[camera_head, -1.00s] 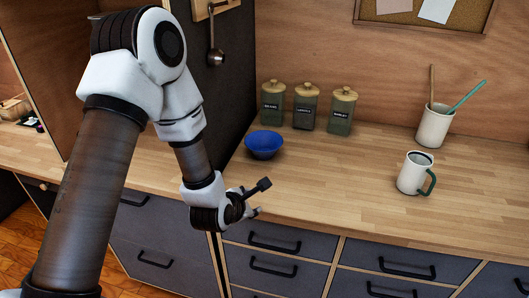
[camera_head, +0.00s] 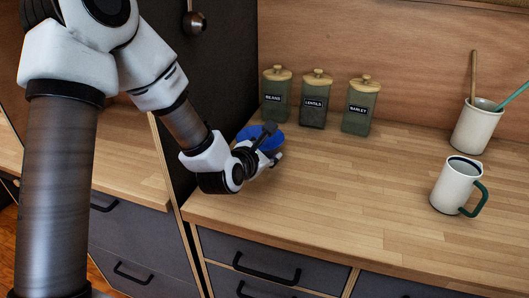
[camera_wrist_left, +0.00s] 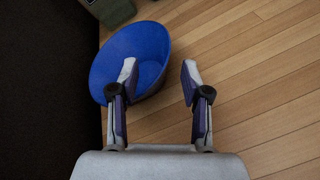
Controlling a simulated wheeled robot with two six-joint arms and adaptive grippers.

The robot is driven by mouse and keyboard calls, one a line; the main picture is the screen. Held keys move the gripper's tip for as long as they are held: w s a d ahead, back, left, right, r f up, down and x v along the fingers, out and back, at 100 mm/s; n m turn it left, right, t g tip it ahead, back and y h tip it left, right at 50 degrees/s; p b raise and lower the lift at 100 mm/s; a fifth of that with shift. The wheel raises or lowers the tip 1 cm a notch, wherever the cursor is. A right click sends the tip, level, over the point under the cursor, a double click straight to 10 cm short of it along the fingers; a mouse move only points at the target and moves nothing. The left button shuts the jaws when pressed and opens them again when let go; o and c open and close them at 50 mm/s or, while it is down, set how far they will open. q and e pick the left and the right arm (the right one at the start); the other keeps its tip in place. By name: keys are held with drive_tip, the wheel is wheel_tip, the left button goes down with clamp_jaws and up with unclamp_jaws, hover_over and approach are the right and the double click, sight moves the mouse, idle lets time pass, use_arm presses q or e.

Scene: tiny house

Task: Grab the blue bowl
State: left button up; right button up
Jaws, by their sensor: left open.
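The blue bowl (camera_head: 271,137) stands upright on the wooden counter, in front of the jars and beside the dark panel. My left gripper (camera_head: 272,146) is in front of it and hides part of it in the head view. In the left wrist view the bowl (camera_wrist_left: 132,58) is at the upper left. I cannot tell whether the left finger touches the bowl. My right gripper is not in view.
Jars labelled lentils (camera_head: 315,99) and barley (camera_head: 360,106), plus another jar (camera_head: 276,94), stand behind the bowl. A mug (camera_head: 456,186) and a utensil crock (camera_head: 475,127) are at the right. A dark panel (camera_head: 221,75) rises left of the bowl. The middle counter (camera_head: 340,190) is clear.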

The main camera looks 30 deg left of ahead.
sight(271, 145)
use_arm(q)
drive_tip(key=shift+x, duration=0.95)
drive_tip(key=p+x, duration=0.1)
drive_tip(key=x, duration=0.4)
drive_tip(key=shift+w+d+r, duration=0.1)
drive_tip(key=shift+w+r, duration=0.05)
drive_tip(key=shift+s+r, duration=0.1)
drive_tip(key=shift+s, duration=0.1)
drive_tip(key=c, duration=0.5)
clamp_jaws()
